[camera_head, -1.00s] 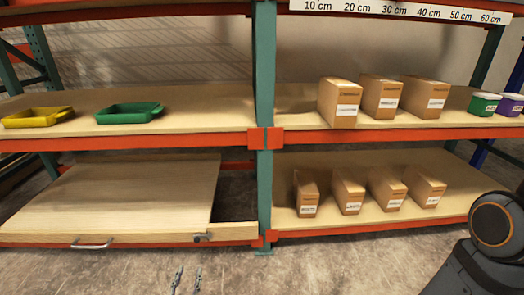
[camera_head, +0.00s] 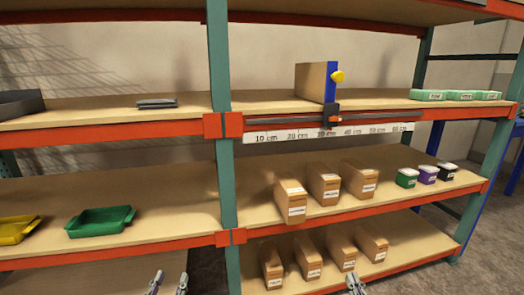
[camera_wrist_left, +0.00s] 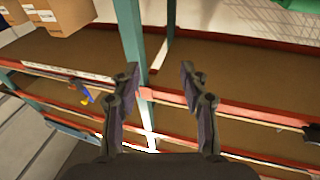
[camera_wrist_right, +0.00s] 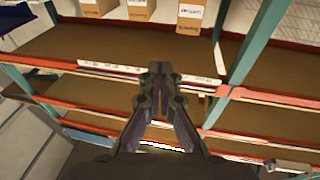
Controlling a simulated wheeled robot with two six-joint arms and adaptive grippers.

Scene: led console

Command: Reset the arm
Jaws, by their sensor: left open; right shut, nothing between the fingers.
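My left gripper (camera_head: 169,282) is at the bottom edge of the head view, in front of the shelf rack, with only its fingertips showing. In the left wrist view (camera_wrist_left: 160,82) its fingers are well apart with nothing between them. My right gripper (camera_head: 353,282) is further right at the bottom edge of the head view, in front of the lower boxes. In the right wrist view (camera_wrist_right: 160,72) its fingers are together and empty. Both grippers look apart from the shelves and hold nothing.
The rack has a green post (camera_head: 219,110). Brown boxes (camera_head: 325,186) stand on the middle right shelf, others (camera_head: 308,257) below. A green tray (camera_head: 100,221) is on the left. An upright board with a yellow knob (camera_head: 337,77) stands above the ruler strip (camera_head: 330,132).

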